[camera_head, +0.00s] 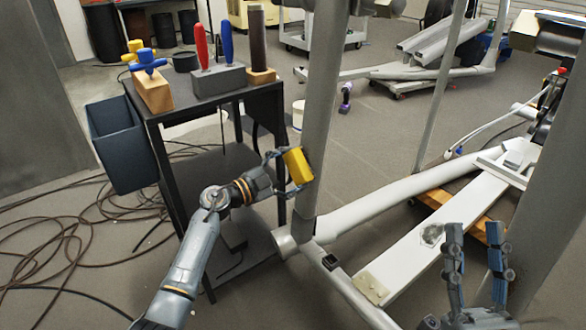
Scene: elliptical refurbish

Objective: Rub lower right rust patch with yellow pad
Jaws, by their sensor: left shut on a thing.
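My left gripper (287,172) is shut on the yellow pad (298,166). The pad is held upright in front of the grey vertical post (321,110), at its lower part, and appears to be at or very near its surface. A small dark area shows at the pad's right edge; I cannot tell whether it is rust or the pad's backing. A rough grey patch (432,234) shows on the white flat beam (460,207). My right gripper (474,252) is open and empty at the lower right, its fingers pointing up.
A black stand (207,112) at the left carries a grey block (218,80) with red and blue handled tools, and wooden blocks. A dark bin (122,143) hangs on its side. Cables (75,235) lie on the floor. A white tube (390,197) runs right from the post's foot.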

